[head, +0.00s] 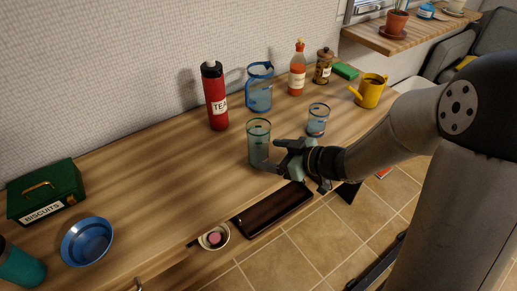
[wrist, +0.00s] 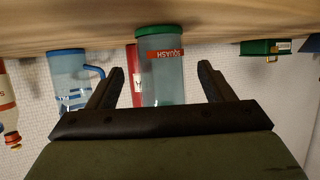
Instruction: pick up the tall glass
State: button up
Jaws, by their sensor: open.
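The tall glass (head: 258,138) is clear blue-green with a darker rim and stands upright on the wooden counter in the head view. My gripper (head: 271,155) is at its right side, low on the glass, with the fingers reaching towards it. In the wrist view, which is upside down, the glass (wrist: 161,72) shows a red SQUASH label and appears between the two open fingers (wrist: 160,70), with a gap on each side. How deep it sits between them is hard to tell. Part of the glass is hidden by my gripper in the head view.
A shorter blue glass (head: 317,119) stands to the right, near my arm. Behind are a blue pitcher (head: 259,90) and a red TEA flask (head: 215,97).

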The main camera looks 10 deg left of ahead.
aim_at(267, 155)
jog(key=x, duration=0.2)
jog(key=b+x, duration=0.1)
jog(key=x, duration=0.1)
jog(key=shift+a+f, duration=0.1)
jog(key=shift+f, duration=0.3)
jog(key=shift+w+a+f, duration=0.1)
jog(key=shift+a, duration=0.3)
jog(key=c, duration=1.4)
